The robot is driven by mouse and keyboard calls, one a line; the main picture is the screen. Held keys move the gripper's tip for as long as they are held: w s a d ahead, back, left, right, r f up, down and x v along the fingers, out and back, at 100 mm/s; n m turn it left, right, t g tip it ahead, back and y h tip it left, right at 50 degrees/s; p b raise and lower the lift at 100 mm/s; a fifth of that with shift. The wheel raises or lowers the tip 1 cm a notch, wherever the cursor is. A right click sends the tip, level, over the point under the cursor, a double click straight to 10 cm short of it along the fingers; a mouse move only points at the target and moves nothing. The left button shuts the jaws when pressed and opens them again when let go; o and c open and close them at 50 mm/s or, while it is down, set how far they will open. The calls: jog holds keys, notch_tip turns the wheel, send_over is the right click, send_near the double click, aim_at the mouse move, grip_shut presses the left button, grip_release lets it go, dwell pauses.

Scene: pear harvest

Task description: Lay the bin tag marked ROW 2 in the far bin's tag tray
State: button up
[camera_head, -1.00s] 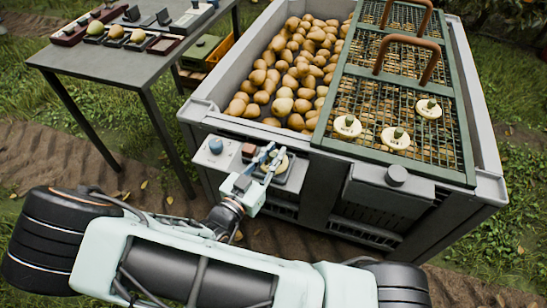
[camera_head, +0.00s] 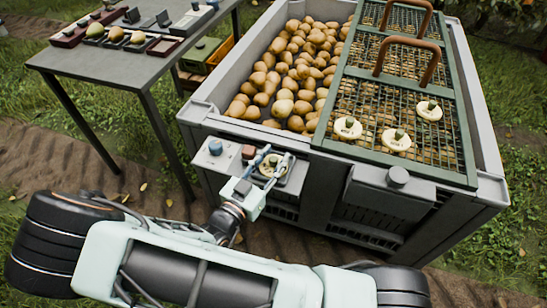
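Several round cream tags with dark knobs are in view; their markings are too small to read. Three lie on the green mesh lid: a left one (camera_head: 347,128), a front one (camera_head: 396,140) and a right one (camera_head: 429,110). Another cream disc (camera_head: 269,171) shows low between my fingers, over a small dark tray (camera_head: 296,178) on the bin's front ledge. My gripper (camera_head: 271,161) is over this tray, its fingers apart on either side of the disc. The fingers partly hide the disc, and I cannot tell whether they touch it.
The grey bin (camera_head: 489,185) holds many pears. A ledge panel (camera_head: 203,160) with a blue knob (camera_head: 215,147) and a red block (camera_head: 249,152) sits left of my gripper. A grey table (camera_head: 60,60) with pears and small trays stands back left. Brown handles (camera_head: 412,45) rise from the lid.

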jog(key=shift+r, duration=0.4)
jog(key=p+v, duration=0.2)
jog(key=v, duration=1)
jog(key=shift+f, duration=0.2)
